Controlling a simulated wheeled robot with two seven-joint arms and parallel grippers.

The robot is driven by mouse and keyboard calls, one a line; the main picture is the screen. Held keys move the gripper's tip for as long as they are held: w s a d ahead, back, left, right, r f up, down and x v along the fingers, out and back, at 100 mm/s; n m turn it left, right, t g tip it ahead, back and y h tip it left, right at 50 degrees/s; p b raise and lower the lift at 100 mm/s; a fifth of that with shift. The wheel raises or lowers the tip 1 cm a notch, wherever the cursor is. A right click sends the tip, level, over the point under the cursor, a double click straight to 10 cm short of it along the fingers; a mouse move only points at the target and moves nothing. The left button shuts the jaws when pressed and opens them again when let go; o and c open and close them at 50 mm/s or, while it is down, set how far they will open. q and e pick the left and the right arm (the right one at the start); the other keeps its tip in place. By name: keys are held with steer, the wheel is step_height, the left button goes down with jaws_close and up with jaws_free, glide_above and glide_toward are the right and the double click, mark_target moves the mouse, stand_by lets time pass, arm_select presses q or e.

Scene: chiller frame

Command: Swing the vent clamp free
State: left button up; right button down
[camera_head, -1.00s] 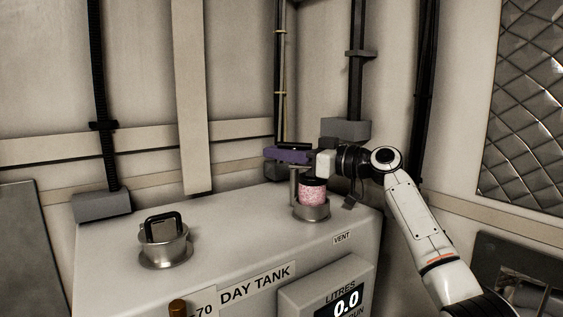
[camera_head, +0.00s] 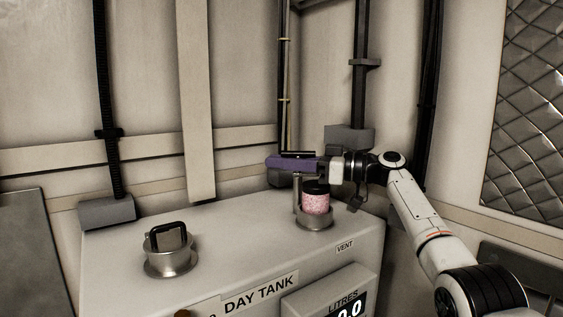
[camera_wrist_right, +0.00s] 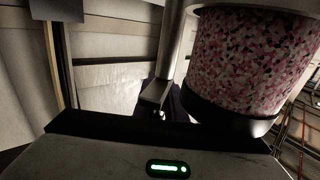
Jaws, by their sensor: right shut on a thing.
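The vent clamp (camera_head: 284,163) looks like a purple bar on a thin metal post, lying level above the vent at the right of the tank top. Below it, a pink speckled plug (camera_head: 316,204) with a dark top sits in a round metal collar (camera_head: 314,222). My right gripper (camera_head: 300,159) reaches in from the right and is shut on the purple bar. In the right wrist view the speckled plug (camera_wrist_right: 252,60) and the post (camera_wrist_right: 174,40) are close; the grip itself is mostly hidden. My left gripper is not in view.
The day tank (camera_head: 235,245) has a second metal collar with a black-handled cap (camera_head: 170,250) at left. A litre display (camera_head: 345,303) is on its front. Grey wall boxes and dark conduits stand close behind the clamp. The tank top between the collars is clear.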

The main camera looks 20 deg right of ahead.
steer(key=shift+r, duration=0.25)
steer(key=c, duration=1.8)
jaws_free()
steer(key=shift+f, duration=0.1)
step_height(320, 180, up, 10)
steer(key=shift+r+p, duration=0.1)
steer(key=shift+p, duration=0.65)
